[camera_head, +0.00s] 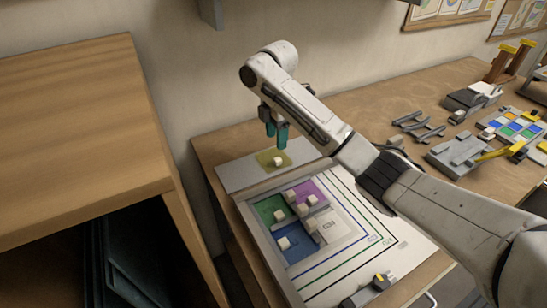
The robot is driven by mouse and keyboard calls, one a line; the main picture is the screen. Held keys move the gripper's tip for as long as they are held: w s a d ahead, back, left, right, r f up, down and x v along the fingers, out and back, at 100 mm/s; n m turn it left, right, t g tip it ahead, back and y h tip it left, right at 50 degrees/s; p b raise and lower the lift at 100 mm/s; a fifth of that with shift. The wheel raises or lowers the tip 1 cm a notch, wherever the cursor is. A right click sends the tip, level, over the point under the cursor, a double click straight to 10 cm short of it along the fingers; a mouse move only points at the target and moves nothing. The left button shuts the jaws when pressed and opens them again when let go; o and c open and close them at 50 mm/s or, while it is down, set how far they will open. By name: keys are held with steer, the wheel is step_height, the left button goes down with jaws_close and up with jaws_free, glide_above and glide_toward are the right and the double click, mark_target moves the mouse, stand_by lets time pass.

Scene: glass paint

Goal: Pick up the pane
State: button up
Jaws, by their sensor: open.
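A yellow-olive pane (266,159) with a small white block (278,161) on it lies on a light sheet at the bench's back left. Green (269,210), purple (312,190) and blue (290,246) panes lie inside a marked frame in front of it, with several white blocks on or beside them. My gripper (276,135) is open, with teal fingers pointing down. In the picture it is just above the yellow-olive pane and its block; its exact height cannot be told.
The wooden bench (222,146) carries grey bars (418,127), a palette of coloured squares (514,127) and grey fixtures at the right. A wooden cabinet (80,120) stands at the left. A small grey device (368,291) sits at the front edge. My arm spans the right side.

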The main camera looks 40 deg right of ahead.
mark_target(276, 159)
step_height(276, 159, down, 4)
steer(key=shift+d+r+b, duration=0.1)
steer(key=shift+r+b, duration=0.15)
steer(key=shift+b, duration=0.5)
steer(key=shift+f, duration=2.6)
jaws_close()
